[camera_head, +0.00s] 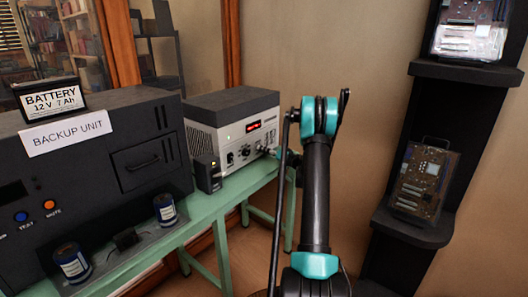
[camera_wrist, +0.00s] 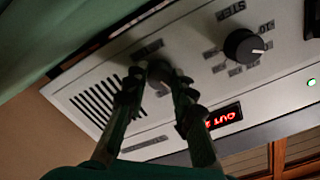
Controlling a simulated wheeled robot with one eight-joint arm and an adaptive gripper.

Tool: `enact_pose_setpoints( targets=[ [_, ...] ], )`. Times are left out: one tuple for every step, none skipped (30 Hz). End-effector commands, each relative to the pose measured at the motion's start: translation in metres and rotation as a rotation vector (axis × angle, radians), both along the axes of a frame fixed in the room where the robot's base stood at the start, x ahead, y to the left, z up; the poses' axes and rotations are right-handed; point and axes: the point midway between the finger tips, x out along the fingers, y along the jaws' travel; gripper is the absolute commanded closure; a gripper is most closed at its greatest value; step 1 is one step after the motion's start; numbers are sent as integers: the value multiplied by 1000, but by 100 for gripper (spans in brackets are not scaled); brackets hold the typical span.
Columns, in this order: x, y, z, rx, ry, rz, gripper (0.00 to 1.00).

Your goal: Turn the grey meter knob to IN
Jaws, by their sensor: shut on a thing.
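The grey meter knob (camera_wrist: 159,70) is on the front panel of the grey-and-white meter unit (camera_head: 235,118), in the upper middle of the wrist view. My gripper (camera_wrist: 155,83) has one finger on each side of this knob and is shut on it; the fingers partly cover it and its labels. The red display (camera_wrist: 225,115) shows upside down in the wrist view and reads OUT followed by a partly hidden digit.
A black knob (camera_wrist: 243,46) with labels around it sits beside the gripped knob. A green light (camera_wrist: 311,82) and a slotted vent (camera_wrist: 95,102) are on the same panel. The unit stands on a green table (camera_head: 225,190) beside the backup unit (camera_head: 90,160). A black shelf (camera_head: 415,225) stands right.

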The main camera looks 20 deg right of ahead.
Motion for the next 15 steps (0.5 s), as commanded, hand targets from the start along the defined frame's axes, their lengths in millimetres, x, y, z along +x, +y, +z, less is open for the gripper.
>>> enact_pose_setpoints(
  targets=[
    [0,0,0,5,5,-1,100],
    [0,0,0,12,9,-1,100],
    [0,0,0,22,17,-1,100],
    [0,0,0,30,23,-1,100],
    [0,0,0,41,31,-1,100],
    [0,0,0,57,42,-1,100],
    [0,0,0,71,52,-1,100],
    [0,0,0,85,63,-1,100],
    [0,0,0,107,79,-1,100],
    [0,0,0,125,92,-1,100],
    [0,0,0,143,105,-1,100],
    [0,0,0,169,123,-1,100],
    [0,0,0,189,138,-1,100],
    [0,0,0,209,153,-1,100],
    [-1,0,0,236,172,-1,100]
  ],
)
